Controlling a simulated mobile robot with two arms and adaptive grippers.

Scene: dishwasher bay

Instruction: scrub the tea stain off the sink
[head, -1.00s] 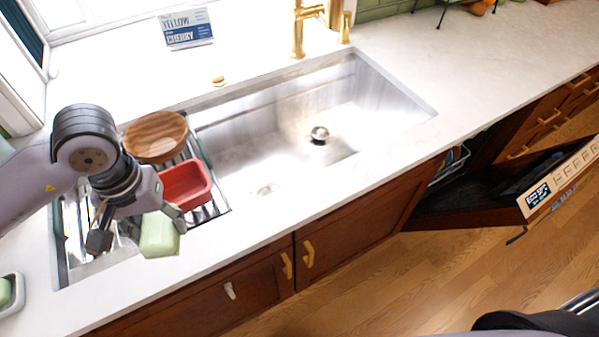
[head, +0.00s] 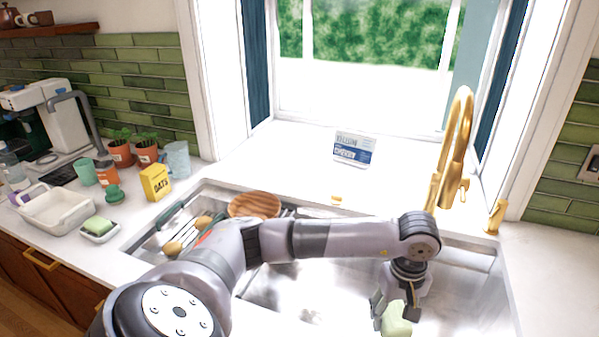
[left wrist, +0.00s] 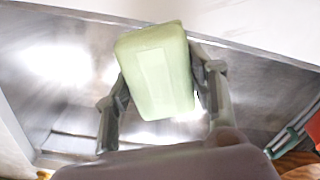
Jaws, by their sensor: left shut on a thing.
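My left gripper (head: 392,308) is shut on a pale green sponge (head: 397,320) and holds it over the right part of the steel sink (head: 345,285). In the left wrist view the sponge (left wrist: 158,72) sits between the two fingers, with the sink (left wrist: 60,95) behind it. I cannot tell whether the sponge touches the steel. A small brownish mark on the sink floor (head: 312,314) is faint, and glare hides much of the steel. I cannot make out the tea stain for sure. My right gripper is not in view.
A wooden bowl (head: 254,205) and several potatoes are at the sink's left end. The gold faucet (head: 452,160) rises behind the sink. A sign (head: 352,148) stands on the sill. A second green sponge (head: 98,226) lies in a dish on the left counter.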

